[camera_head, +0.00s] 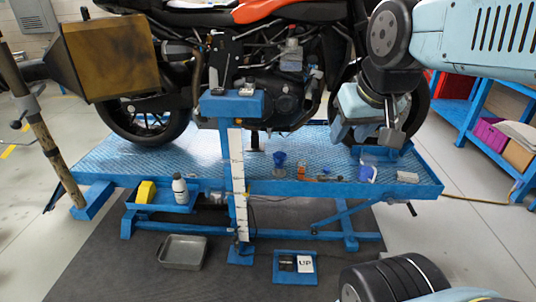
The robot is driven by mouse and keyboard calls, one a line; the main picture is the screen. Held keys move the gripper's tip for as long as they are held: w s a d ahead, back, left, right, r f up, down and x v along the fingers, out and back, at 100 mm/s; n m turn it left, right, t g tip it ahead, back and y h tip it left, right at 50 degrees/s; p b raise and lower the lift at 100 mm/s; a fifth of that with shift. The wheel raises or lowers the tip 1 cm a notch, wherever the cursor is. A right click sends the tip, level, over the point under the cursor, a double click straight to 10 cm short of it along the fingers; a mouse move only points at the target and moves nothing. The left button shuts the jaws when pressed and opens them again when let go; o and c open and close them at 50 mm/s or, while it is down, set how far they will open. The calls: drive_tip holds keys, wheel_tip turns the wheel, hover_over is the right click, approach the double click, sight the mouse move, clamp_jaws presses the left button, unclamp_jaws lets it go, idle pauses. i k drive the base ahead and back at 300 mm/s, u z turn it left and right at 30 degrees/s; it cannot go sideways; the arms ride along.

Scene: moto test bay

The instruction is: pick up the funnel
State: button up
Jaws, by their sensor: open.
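The funnel (279,158) looks like a small blue cone with its wide mouth up. It is on the blue tread-plate platform of the lift (200,155), in front of the motorcycle's engine. My gripper (368,136) is open and points down above the right part of the platform. It is to the right of the funnel and apart from it, with nothing seen between the fingers. My arm hides part of the motorcycle's wheel behind it.
Beside the funnel are an orange item (301,170) and small dark tools. A blue-and-white item (367,173) sits below my gripper. The motorcycle (285,95) stands behind. A blue post with a white strip (238,185) rises left of the funnel. A metal tray (183,252) lies on the floor.

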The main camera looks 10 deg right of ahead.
sight(279, 157)
drive_tip(key=i, duration=1.15)
drive_tip(key=z, duration=0.05)
